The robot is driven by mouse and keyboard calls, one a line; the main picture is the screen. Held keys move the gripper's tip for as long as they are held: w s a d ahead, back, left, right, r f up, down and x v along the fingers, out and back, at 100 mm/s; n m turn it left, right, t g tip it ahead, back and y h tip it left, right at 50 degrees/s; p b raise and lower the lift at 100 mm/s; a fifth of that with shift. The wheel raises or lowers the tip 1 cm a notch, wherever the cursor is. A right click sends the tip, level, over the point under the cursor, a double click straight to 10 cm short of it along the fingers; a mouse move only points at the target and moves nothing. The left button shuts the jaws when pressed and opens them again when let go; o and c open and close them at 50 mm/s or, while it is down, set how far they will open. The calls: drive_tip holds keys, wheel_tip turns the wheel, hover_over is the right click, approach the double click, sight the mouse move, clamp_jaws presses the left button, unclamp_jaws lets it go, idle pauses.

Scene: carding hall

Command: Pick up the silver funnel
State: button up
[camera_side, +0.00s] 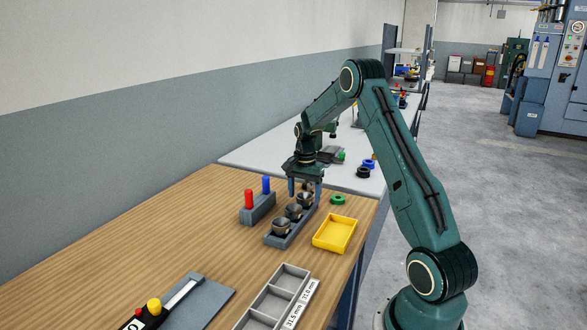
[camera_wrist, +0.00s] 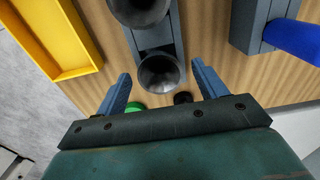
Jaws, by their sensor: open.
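Several metallic grey funnels stand in a row in a narrow grey rack (camera_side: 272,241). The far funnel (camera_side: 306,200) is under my gripper (camera_side: 304,192); the middle funnel (camera_side: 293,212) and near funnel (camera_side: 281,227) are clear of it. In the wrist view the far funnel (camera_wrist: 162,74) shows its round dark mouth between the two spread fingers of my gripper (camera_wrist: 161,70), with gaps on both sides. Another funnel (camera_wrist: 140,10) is cut by the top edge. My gripper is open and empty. I cannot tell the funnels apart by colour.
A yellow tray (camera_side: 318,243) stands right of the rack, and a grey block (camera_side: 257,211) with red and blue pegs left of it. A green ring (camera_side: 338,199) lies beyond. A compartment tray (camera_side: 262,299) is nearer. The wooden table's left middle is bare.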

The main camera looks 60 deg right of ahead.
idle(0.4)
drive_tip(key=c, duration=1.2)
drive_tip(key=shift+r, duration=0.2)
drive_tip(key=shift+c, duration=0.2)
wheel_tip(320, 180, up, 20)
idle(0.4)
drive_tip(key=shift+r, duration=1.1)
